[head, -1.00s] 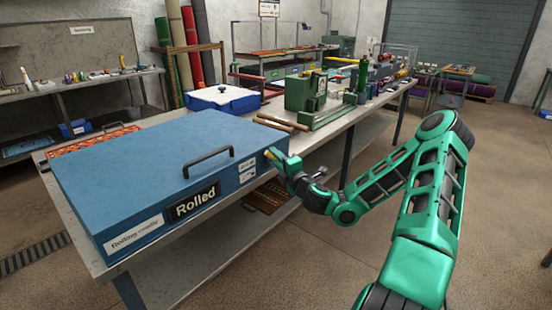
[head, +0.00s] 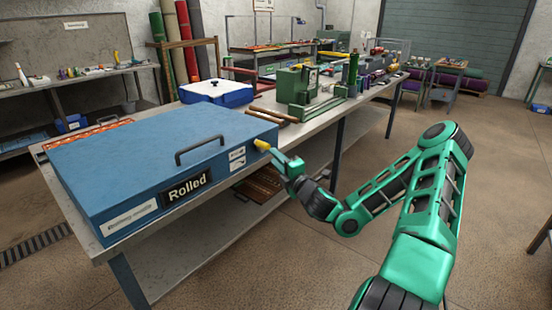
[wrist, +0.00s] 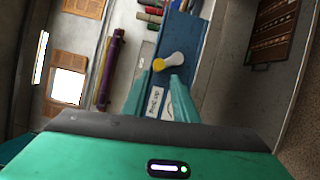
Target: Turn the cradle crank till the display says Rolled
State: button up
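The blue rolling cradle (head: 150,150) lies on the workbench. Its black display (head: 187,187) reads "Rolled". The yellow crank handle (head: 262,145) sticks out from the right end of the cradle's front; it also shows in the wrist view (wrist: 160,65), with a pale part beside it. My gripper (head: 284,156) is just right of the handle in the head view. In the wrist view its two fingers (wrist: 158,85) are apart with nothing between them, and the handle lies just beyond the tips. The crank's mounting is partly hidden.
A black bar handle (head: 200,148) stands on the cradle's lid. A green machine (head: 300,88), a white-and-blue box (head: 215,92) and wooden rods (head: 270,115) are behind it on the bench. A shelf with a patterned rug (head: 262,183) is below.

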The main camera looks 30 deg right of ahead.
jog(key=shift+s, duration=0.45)
jog(key=shift+d, duration=0.15)
